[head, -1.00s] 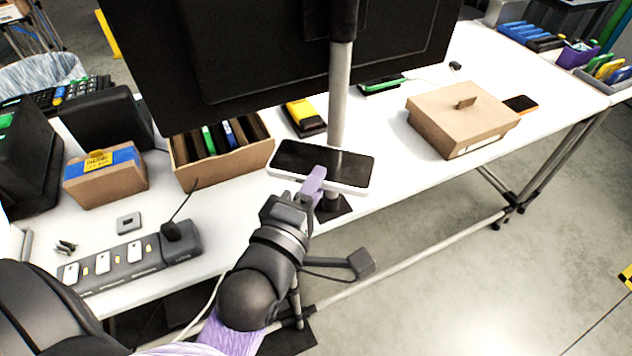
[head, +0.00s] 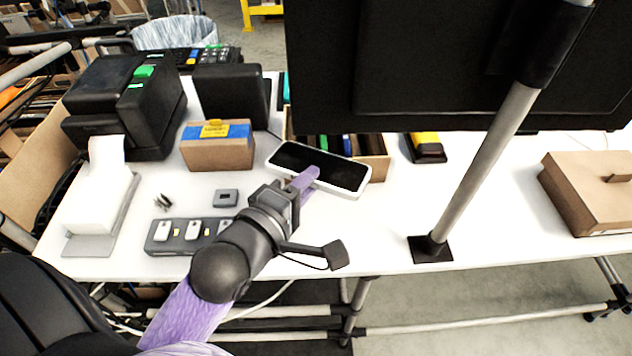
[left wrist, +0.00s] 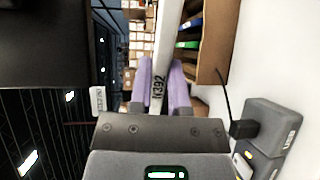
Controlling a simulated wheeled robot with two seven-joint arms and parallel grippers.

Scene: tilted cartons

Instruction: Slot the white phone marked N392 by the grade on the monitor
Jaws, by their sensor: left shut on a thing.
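My left gripper (head: 306,178) is shut on the white phone (head: 347,190), holding it by its near edge above the table, black screen up. In the left wrist view the phone (left wrist: 165,45) shows edge-on between the purple fingers (left wrist: 162,85); the mark on its edge ends in 392, its first character unclear. The brown slotted carton (head: 379,168) stands behind the phone, partly hidden by it, with dark, green and blue items in its slots. The monitor (head: 430,70) shows only a dark back, so no grade is readable. My right gripper is not in view.
A grey power strip (head: 165,236) lies at the front left, beside a small grey block (head: 226,198). A blue-topped carton (head: 218,153) and black printer (head: 125,105) stand behind. The monitor pole (head: 485,160) and a lidded box (head: 580,195) are right.

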